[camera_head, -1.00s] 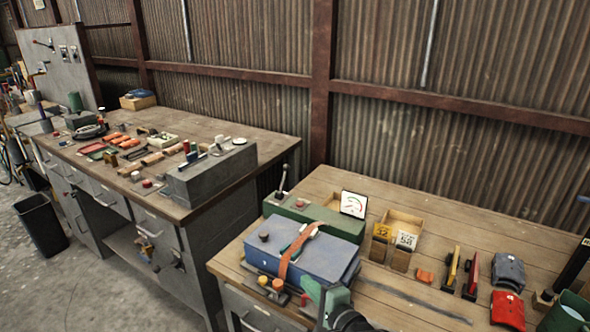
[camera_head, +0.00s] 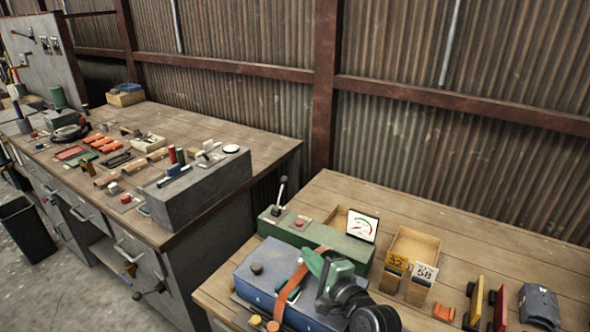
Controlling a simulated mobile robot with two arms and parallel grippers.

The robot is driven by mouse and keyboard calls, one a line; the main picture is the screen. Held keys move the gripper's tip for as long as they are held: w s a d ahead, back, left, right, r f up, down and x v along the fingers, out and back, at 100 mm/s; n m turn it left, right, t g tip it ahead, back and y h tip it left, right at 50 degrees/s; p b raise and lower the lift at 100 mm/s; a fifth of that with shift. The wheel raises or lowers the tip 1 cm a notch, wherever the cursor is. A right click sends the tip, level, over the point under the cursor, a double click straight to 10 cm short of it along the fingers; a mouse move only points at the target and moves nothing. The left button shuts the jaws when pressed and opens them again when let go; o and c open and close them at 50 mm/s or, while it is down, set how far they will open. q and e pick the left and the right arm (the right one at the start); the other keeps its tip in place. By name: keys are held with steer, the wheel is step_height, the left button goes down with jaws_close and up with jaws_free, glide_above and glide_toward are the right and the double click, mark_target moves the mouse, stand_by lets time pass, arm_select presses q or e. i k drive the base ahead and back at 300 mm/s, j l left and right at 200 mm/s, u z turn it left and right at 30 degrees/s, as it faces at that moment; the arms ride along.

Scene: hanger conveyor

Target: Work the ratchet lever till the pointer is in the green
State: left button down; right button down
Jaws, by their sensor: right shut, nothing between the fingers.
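The gauge (camera_head: 362,225) has a white face with red and green arcs and stands behind a green box (camera_head: 313,233); its pointer is too small to read. A grey lever (camera_head: 281,192) with a round knob stands up at the box's left end. I cannot tell which of these is the ratchet lever. My right gripper (camera_head: 312,259) is shut and empty over the case, covering part of the strap. My left gripper is out of view.
Red (camera_head: 499,307) and yellow (camera_head: 476,300) tools lie farther right. Another cluttered bench (camera_head: 210,130) is at left, with a grey block (camera_head: 200,190) on its near end.

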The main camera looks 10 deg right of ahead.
mark_target(275, 211)
steer(key=i+l, duration=0.2)
steer(key=i, duration=0.2)
steer(key=i+l, duration=0.15)
steer(key=i, duration=0.3)
